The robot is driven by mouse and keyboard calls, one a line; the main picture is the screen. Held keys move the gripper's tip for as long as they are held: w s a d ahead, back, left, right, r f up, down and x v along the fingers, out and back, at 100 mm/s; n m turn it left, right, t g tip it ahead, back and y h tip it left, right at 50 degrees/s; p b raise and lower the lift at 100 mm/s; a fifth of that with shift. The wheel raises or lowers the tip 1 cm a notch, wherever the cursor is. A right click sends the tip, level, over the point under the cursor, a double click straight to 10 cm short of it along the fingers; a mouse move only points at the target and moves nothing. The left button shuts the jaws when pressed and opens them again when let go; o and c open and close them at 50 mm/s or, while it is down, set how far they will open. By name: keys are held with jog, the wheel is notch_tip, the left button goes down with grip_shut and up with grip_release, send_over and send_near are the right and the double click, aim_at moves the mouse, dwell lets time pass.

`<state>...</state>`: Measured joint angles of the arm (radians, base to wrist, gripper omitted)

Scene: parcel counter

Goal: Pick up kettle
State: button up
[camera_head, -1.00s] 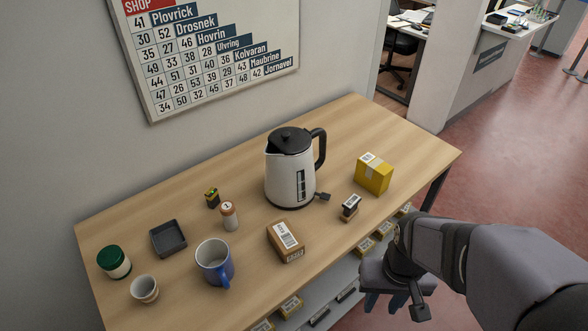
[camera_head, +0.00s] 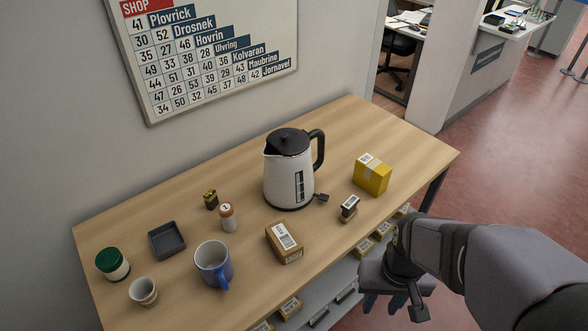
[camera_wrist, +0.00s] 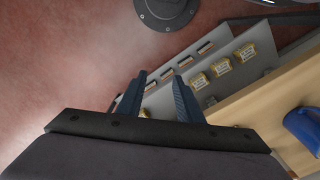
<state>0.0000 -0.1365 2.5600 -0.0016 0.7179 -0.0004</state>
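The kettle (camera_head: 287,176) is white with a black lid, a black handle on its right side and a dark level window. It stands upright near the middle of the wooden counter (camera_head: 345,130). My gripper (camera_head: 384,304) hangs off the counter's front edge, to the right of and nearer than the kettle, well apart from it. In the wrist view my gripper (camera_wrist: 160,93) has its two fingers spread with nothing between them. The kettle does not show in the wrist view.
Near the kettle are a yellow box (camera_head: 371,175), a stamp (camera_head: 349,207), a brown box (camera_head: 284,243) and a small bottle (camera_head: 228,217). A wall sign hangs behind.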

aim_at(323, 144)
jog(key=shift+o, duration=0.2)
